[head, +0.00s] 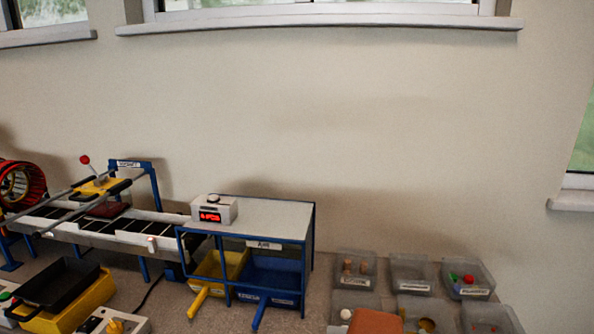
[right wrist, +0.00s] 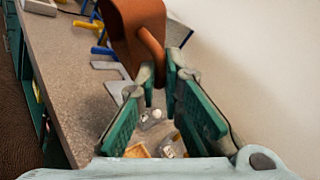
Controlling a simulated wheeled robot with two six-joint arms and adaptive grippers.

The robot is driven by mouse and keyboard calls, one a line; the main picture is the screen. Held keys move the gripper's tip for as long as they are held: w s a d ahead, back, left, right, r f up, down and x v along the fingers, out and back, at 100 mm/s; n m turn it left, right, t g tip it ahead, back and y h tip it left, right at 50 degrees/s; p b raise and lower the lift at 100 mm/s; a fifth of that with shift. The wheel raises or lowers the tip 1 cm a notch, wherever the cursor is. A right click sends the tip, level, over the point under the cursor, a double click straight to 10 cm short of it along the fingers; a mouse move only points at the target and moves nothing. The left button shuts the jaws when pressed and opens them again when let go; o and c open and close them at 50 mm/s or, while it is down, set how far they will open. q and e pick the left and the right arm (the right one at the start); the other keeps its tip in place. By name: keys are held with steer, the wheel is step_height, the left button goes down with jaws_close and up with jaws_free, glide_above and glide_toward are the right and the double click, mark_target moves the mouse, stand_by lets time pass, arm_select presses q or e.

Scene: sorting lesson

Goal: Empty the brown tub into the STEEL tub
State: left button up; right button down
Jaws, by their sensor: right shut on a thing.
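The brown tub (right wrist: 138,22) hangs from my right gripper (right wrist: 160,76), whose green fingers are shut on its handle. The tub also shows at the bottom edge of the head view (head: 376,322), in front of the clear bins; its inside is hidden there. Several clear bins with small labels stand at the right, among them an empty-looking one (head: 411,274), one with cork-like pieces (head: 355,268) and one with red and green pieces (head: 468,280). Their labels are too small to read, so I cannot tell which is the STEEL tub. My left gripper is out of view.
A blue-framed stand (head: 250,216) holds a yellow bin (head: 217,266) and a blue bin (head: 269,276) beneath its top. A conveyor (head: 110,230) and a black tray (head: 62,284) on a yellow box are at the left. The wall rises behind the bench.

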steer(key=s+a+r+n+g+y, duration=0.2)
steer(key=s+a+n+g+y, duration=0.1)
steer(key=n+g+y, duration=0.15)
arm_select(q)
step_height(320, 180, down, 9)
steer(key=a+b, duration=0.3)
steer(key=b, duration=0.6)
arm_select(e)
step_height(320, 180, down, 8)
steer(key=f, duration=0.1)
arm_select(q)
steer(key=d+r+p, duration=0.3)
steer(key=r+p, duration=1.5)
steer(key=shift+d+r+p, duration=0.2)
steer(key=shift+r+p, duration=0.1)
steer(key=shift+p, duration=0.1)
arm_select(e)
step_height(320, 180, up, 14)
steer(key=shift+s+a+r, duration=0.2)
steer(key=shift+s+a, duration=0.05)
steer(key=shift+s, duration=0.1)
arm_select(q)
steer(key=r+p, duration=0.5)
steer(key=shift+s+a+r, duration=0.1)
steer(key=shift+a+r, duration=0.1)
arm_select(e)
steer(key=shift+y, duration=0.25)
step_height(320, 180, up, 5)
